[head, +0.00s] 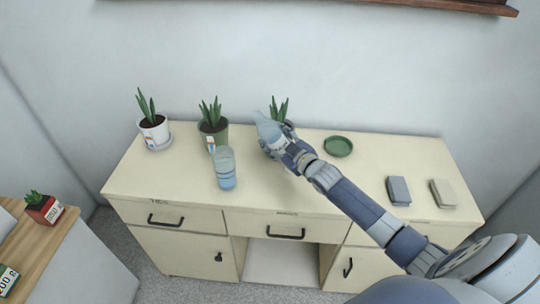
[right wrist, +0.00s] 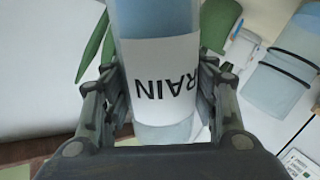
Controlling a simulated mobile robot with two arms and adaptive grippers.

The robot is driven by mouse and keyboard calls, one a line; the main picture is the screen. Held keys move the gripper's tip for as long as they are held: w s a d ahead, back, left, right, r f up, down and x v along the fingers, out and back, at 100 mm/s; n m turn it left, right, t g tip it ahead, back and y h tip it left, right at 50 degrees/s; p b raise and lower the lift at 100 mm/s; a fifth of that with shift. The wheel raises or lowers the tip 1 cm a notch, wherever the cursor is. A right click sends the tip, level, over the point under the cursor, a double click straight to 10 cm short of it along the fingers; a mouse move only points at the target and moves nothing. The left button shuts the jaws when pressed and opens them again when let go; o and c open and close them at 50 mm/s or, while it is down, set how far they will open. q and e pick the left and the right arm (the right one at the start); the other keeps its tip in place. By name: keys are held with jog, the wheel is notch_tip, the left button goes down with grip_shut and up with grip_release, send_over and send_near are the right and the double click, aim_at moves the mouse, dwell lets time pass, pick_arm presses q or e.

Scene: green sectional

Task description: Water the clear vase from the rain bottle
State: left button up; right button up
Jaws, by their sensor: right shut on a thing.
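The rain bottle (head: 266,127) is pale blue and see-through. In the right wrist view its white label reads RAIN (right wrist: 165,78), upside down. My right gripper (head: 280,143) is shut on it above the cabinet top, and the bottle leans a little to the left in the head view. The clear vase (head: 225,170) stands upright on the cabinet top, left of and nearer than the bottle, with bluish contents low in it. In the right wrist view the vase (right wrist: 280,75) shows dark bands at the right. My left gripper is not in view.
Potted plants stand along the back: a white pot (head: 154,134), a green pot (head: 213,134) and a plant (head: 279,107) partly hidden by my gripper. A green saucer (head: 338,147), a grey block (head: 398,190) and a beige block (head: 442,193) are at right. The cabinet's front left is clear.

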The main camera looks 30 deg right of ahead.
aim_at(264, 140)
jog(key=shift+w+d+r, duration=0.15)
jog(key=shift+w+d, duration=0.1)
jog(key=shift+w, duration=0.05)
jog(key=shift+r, duration=0.15)
jog(key=shift+a+r+n+p, duration=0.1)
jog(key=shift+a+n+p, duration=0.35)
jog(key=shift+n, duration=0.25)
jog(key=shift+w+a+n+h, duration=0.15)
jog(key=shift+a+n+h, duration=0.15)
jog(key=shift+a+n, duration=0.2)
jog(key=shift+w+a+n+g+h, duration=0.1)
jog(key=shift+a+n+g+h, duration=0.3)
jog(key=shift+a+n, duration=0.55)
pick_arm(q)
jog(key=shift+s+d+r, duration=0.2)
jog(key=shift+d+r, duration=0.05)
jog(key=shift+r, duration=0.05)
pick_arm(e)
jog(key=shift+w+a+n+h, duration=0.15)
jog(key=shift+a+n+h, duration=0.25)
jog(key=shift+a+n, duration=0.55)
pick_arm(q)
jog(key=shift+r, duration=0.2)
pick_arm(e)
jog(key=shift+d, duration=0.25)
